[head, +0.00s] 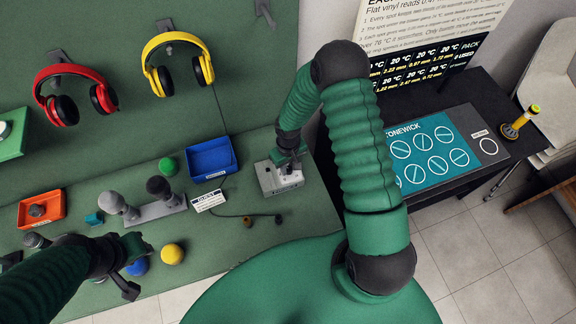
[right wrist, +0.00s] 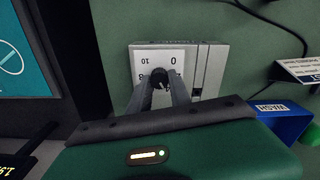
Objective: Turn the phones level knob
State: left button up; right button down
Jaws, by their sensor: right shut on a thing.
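The phones level knob (right wrist: 159,74) is a small black knob on a white dial plate (right wrist: 172,54) with printed numbers, seen in the right wrist view. It sits on a light grey metal box (head: 266,181), which stands on the green bench in the head view. My right gripper (head: 289,160) reaches down onto this box. In the right wrist view its two dark fingers close around the knob from both sides. In the head view the gripper hides the knob.
A blue bin (head: 212,158) and a small white label card (head: 209,200) stand left of the box. A cable with plugs (head: 247,221) lies in front. Red (head: 74,70) and yellow (head: 172,41) headphones hang behind. Several coloured balls lie near my left gripper.

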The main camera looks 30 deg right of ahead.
jog(key=shift+n, duration=0.3)
jog(key=n, duration=0.4)
jog(key=shift+r+p, duration=0.1)
jog(key=shift+p, duration=0.3)
jog(key=n+p, duration=0.1)
jog(key=n, duration=0.5)
jog(key=n+p, duration=0.1)
jog(key=n, duration=0.4)
jog(key=shift+r, duration=0.1)
jog(key=n+p, duration=0.1)
jog(key=n, duration=0.4)
jog(key=shift+n+p, duration=0.35)
jog(key=shift+n, duration=0.05)
jog(key=c, duration=1.3)
grip_release()
jog(key=shift+o, duration=0.5)
jog(key=shift+s, duration=0.1)
